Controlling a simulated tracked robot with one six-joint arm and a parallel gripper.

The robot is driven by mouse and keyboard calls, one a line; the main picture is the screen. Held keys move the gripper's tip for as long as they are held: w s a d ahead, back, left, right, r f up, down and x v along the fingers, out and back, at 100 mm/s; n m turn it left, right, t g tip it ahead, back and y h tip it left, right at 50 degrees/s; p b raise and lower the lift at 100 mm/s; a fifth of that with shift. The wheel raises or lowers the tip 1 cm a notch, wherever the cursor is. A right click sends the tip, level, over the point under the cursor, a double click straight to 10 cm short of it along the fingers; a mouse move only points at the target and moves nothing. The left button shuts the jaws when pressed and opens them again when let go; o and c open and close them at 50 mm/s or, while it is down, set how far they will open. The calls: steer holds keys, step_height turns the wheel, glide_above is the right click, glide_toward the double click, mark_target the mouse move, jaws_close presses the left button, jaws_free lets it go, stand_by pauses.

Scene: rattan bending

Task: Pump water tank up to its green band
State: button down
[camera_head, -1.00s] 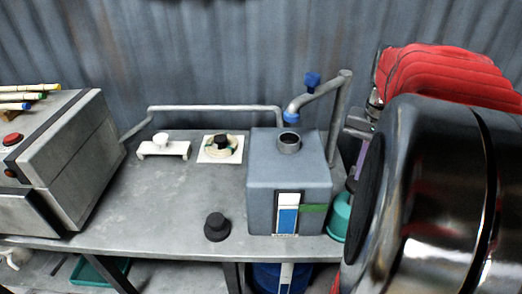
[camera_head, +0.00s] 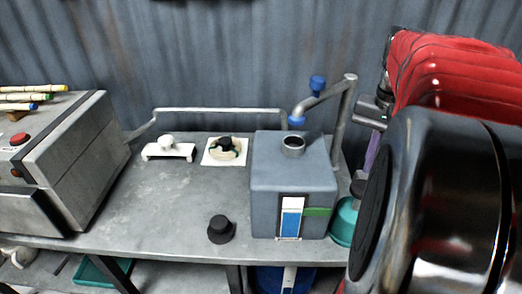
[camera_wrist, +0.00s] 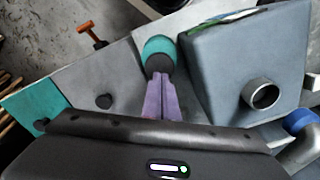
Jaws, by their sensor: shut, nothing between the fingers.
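The grey water tank (camera_head: 292,185) stands on the bench; it also shows in the wrist view (camera_wrist: 230,70). Its front gauge (camera_head: 290,218) has a blue column whose top looks about level with the green band (camera_head: 317,212). A teal pump bulb (camera_head: 344,222) with a dark top stands just right of the tank, partly hidden by my arm; it also shows in the wrist view (camera_wrist: 158,46). My gripper (camera_wrist: 161,78) is shut and empty, its purple fingers pointing at the dark top. Whether they touch it I cannot tell.
A blue-handled tap (camera_head: 318,83) on a pipe rises behind the tank. A black knob (camera_head: 221,229), a white fitting (camera_head: 168,147) and a dial plate (camera_head: 226,151) sit on the bench. A grey machine (camera_head: 60,160) stands left. The bench middle is clear.

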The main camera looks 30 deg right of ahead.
steer(key=shift+r, duration=1.05)
steer(key=w+a+n, duration=0.1)
steer(key=a+n, duration=0.1)
steer(key=a, duration=0.3)
steer(key=w+a+f+n+t, duration=0.1)
steer(key=w+a+n, duration=0.1)
steer(key=a, duration=0.3)
steer(key=w+a+f+n+t+h, duration=0.1)
steer(key=w+a, duration=0.1)
steer(key=a, duration=0.3)
steer(key=shift+a+f+n, duration=0.15)
steer(key=shift+a+n, duration=0.25)
steer(key=s+a+f+n+t, duration=0.1)
steer(key=a+f+n, duration=0.1)
steer(key=a, duration=0.5)
steer(key=s+a+f+n+t+y, duration=0.1)
steer(key=a+f+n+t, duration=0.1)
steer(key=a, duration=0.6)
steer(key=shift+s+f+n+t, duration=0.15)
steer(key=shift+f+n+t, duration=0.3)
steer(key=shift+n, duration=0.75)
steer(key=shift+s+a+f, duration=0.1)
